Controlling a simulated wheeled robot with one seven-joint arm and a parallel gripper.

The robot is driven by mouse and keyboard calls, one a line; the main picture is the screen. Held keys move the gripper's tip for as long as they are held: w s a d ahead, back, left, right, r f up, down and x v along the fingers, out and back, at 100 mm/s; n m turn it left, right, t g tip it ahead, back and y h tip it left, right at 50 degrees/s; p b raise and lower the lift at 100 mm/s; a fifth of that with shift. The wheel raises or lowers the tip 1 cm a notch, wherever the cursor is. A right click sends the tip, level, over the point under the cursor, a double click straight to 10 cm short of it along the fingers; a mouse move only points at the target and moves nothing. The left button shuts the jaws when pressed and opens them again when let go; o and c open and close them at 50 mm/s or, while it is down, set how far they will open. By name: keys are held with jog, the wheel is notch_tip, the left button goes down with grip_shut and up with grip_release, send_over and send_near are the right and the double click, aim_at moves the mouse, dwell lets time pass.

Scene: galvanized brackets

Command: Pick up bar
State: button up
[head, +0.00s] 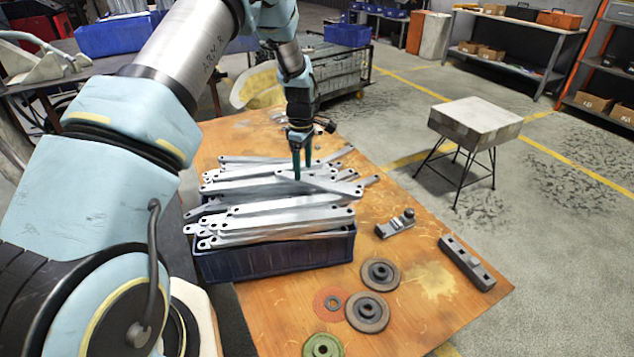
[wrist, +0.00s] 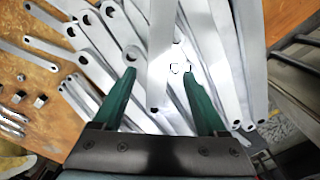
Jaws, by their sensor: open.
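Several flat, silver-grey galvanized bars with holes in their ends lie piled in and across a dark blue bin (head: 275,262) on the wooden table. One bar (head: 330,184) lies across the top of the far side of the pile, and my gripper (head: 303,176) is right over it, pointing down. In the wrist view, my gripper (wrist: 160,75) has its two green fingers open, one on each side of a bar (wrist: 160,55) that runs up the picture. Whether the fingers touch this bar cannot be told. The lower bars are partly hidden by those above.
On the table are grinding discs (head: 367,311), a green disc (head: 322,346), a small metal clamp (head: 395,226) and a grey block (head: 467,262). A stool (head: 475,122) stands right of the table. A metal cart (head: 335,72) stands behind. The table's near right part is mostly clear.

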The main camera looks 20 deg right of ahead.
aim_at(304, 178)
jog(key=shift+d+f+p, duration=0.15)
jog(key=shift+f+p, duration=0.15)
jog(key=shift+f, duration=1.35)
grip_shut()
